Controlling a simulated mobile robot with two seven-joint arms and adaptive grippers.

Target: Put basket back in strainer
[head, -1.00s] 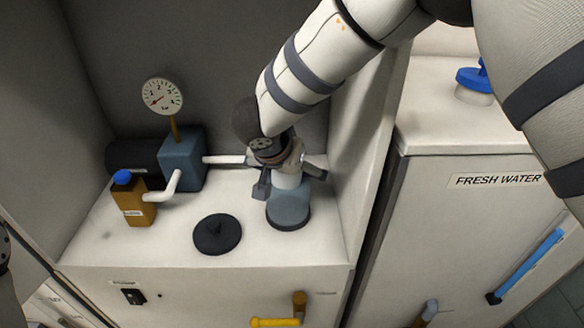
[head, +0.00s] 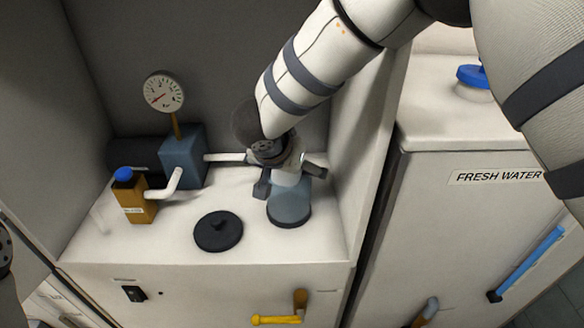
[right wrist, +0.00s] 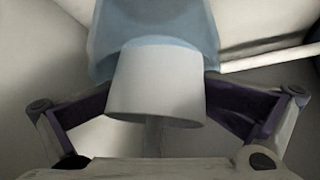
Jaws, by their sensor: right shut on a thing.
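My right gripper (head: 288,178) is shut on the basket, a pale cylinder. The basket (right wrist: 158,85) fills the space between the fingers in the right wrist view. In the head view only a small pale part of it shows below the gripper. The strainer bowl (head: 289,211), translucent blue-grey, stands upright on the white counter directly under the gripper. It also shows behind the basket in the right wrist view (right wrist: 190,25). I cannot tell how far the basket is inside the bowl. A black round lid (head: 218,236) lies on the counter left of the bowl.
A blue pump block (head: 182,155) with a gauge (head: 163,92) and white pipes stands behind. A cabinet side wall (head: 366,150) rises close to the right. The counter's front left is clear.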

